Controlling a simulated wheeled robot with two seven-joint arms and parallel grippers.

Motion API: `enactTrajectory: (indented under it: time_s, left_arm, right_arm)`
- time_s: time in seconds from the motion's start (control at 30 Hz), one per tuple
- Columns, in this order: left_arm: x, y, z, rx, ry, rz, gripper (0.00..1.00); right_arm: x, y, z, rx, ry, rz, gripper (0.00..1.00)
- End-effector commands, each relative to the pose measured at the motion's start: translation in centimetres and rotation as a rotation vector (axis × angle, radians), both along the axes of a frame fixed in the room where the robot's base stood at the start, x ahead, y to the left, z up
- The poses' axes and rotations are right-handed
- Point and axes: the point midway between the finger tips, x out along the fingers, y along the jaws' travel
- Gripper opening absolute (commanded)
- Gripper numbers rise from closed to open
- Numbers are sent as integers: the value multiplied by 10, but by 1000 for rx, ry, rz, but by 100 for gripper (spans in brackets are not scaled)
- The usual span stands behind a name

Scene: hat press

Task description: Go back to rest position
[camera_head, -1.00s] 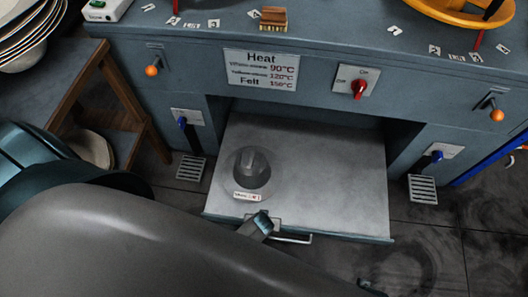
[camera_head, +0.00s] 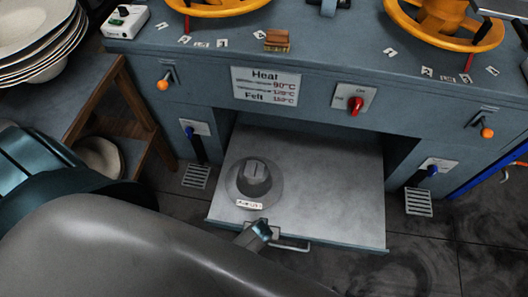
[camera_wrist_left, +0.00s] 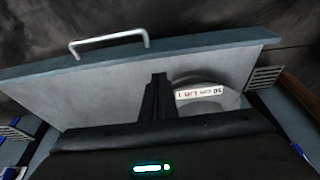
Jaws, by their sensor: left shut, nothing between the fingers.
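My left arm fills the lower left of the head view. A small metal tip beside the drawer handle, apparently my left gripper (camera_head: 260,230), sticks out past it. In the left wrist view my left gripper (camera_wrist_left: 156,90) has its dark fingers together and empty, in front of the open drawer (camera_head: 325,190) and beside the grey hat (camera_wrist_left: 215,88). The hat also stands on the drawer in the head view (camera_head: 254,178), with a white label. A dark piece (camera_head: 503,14) at the top right edge may belong to my right gripper; its fingers cannot be made out.
The drawer handle (camera_head: 290,245) juts out at the front. A blue workbench (camera_head: 215,60) with orange-knobbed levers, a red switch (camera_head: 356,104) and yellow wheels (camera_head: 232,8) stands behind. Floor at the lower right is clear.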

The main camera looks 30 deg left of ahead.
Motion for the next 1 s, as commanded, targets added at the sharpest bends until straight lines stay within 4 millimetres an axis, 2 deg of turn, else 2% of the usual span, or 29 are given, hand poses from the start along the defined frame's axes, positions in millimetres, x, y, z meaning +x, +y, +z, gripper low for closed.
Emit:
enactTrajectory:
  time_s: [0.63, 0.77, 1.0]
  left_arm:
    - [-3, 2, -1, -1, -1, -16, 0]
    - [-17, 7, -2, -5, -13, -87, 0]
    - [-58, 19, 4, -12, -80, -334, 0]
  right_arm:
    - [0, 1, 0, 1, -1, -1, 31]
    - [1, 1, 1, 2, -4, 0, 31]
    - [3, 2, 3, 4, -16, 0, 31]
